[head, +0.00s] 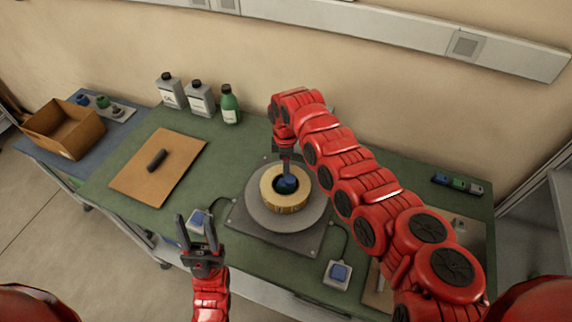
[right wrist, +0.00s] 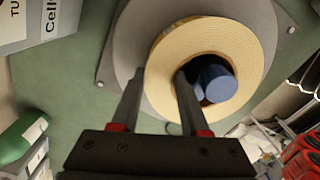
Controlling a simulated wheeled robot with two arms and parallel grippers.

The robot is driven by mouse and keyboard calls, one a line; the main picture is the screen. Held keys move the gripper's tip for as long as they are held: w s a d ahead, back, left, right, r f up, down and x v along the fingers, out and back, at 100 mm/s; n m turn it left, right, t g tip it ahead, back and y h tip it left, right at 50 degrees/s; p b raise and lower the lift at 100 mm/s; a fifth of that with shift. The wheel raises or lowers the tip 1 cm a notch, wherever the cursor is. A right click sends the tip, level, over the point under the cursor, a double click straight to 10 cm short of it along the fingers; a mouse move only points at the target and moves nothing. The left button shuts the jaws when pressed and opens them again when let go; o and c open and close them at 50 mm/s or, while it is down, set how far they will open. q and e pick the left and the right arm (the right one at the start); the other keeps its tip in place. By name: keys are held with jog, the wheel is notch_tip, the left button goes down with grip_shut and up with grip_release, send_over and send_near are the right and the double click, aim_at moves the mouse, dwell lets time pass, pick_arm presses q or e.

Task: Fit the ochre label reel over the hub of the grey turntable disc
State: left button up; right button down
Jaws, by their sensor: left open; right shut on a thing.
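The ochre label reel (head: 287,205) is a thick ring at the grey turntable disc (head: 258,215), on the green table. The blue hub (head: 287,184) shows inside the reel's hole, off-centre in the right wrist view (right wrist: 215,80). I cannot tell whether the reel rests on the disc or is held slightly above it. My right gripper (head: 283,165) is shut on the reel's wall (right wrist: 205,32), one finger inside the hole and one outside. My left gripper (head: 197,222) is open and empty, left of the turntable.
Two blue-topped switch boxes (head: 339,272) flank the turntable's base plate. A brown board (head: 178,160) with a black cylinder (head: 157,159) lies left. Bottles (head: 230,104) stand at the back, and a cardboard box (head: 62,127) sits far left. Small coloured items (head: 459,184) lie right.

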jog(key=shift+f, duration=0.2)
jog(key=c, duration=0.7)
grip_release()
jog(key=shift+r, duration=0.45)
notch_tip(320, 180, up, 12)
jog(key=b, duration=0.4)
jog(key=shift+f, duration=0.15)
jog(key=shift+f, duration=0.1)
